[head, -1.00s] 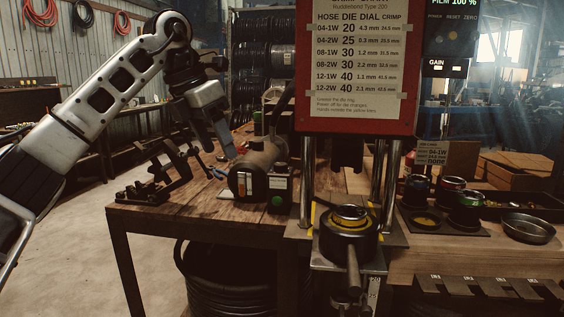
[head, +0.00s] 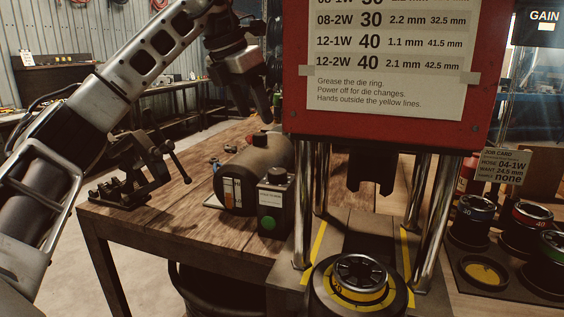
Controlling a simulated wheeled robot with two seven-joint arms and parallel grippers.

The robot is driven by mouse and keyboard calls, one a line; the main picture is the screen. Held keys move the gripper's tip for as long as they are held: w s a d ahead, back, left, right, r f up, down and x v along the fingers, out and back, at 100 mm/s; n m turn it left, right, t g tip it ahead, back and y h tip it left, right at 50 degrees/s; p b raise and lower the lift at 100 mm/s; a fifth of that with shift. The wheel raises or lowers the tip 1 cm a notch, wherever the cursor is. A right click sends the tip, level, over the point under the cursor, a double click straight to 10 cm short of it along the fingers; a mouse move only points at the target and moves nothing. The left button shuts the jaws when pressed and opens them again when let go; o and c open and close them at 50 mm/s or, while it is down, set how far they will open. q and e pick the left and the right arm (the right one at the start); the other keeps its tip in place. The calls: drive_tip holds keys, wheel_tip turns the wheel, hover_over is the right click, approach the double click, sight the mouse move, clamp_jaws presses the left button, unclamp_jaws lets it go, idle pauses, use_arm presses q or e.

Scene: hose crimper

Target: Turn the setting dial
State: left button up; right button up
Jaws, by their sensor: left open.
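A dark control box (head: 273,208) with a green button stands on the wooden bench, left of the red press. A small dark knob (head: 277,175) sits on top of the box; I cannot tell for sure that it is the setting dial. Beside the box is a brown cylindrical pump unit (head: 264,160) with a small red part on top. My left gripper (head: 254,108) hangs above and behind the pump unit, fingers down, open and empty, apart from the box. My right gripper is out of view.
The red press head with its chart (head: 390,62) and steel posts (head: 432,222) stand right of the box. A round die holder (head: 362,285) is in front. A black clamp vise (head: 130,175) is at the left. Several dies sit at the right.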

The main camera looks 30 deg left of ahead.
sight(277, 171)
use_arm(q)
drive_tip(key=x, duration=1.4)
drive_tip(key=shift+s, duration=0.15)
drive_tip(key=c, duration=1)
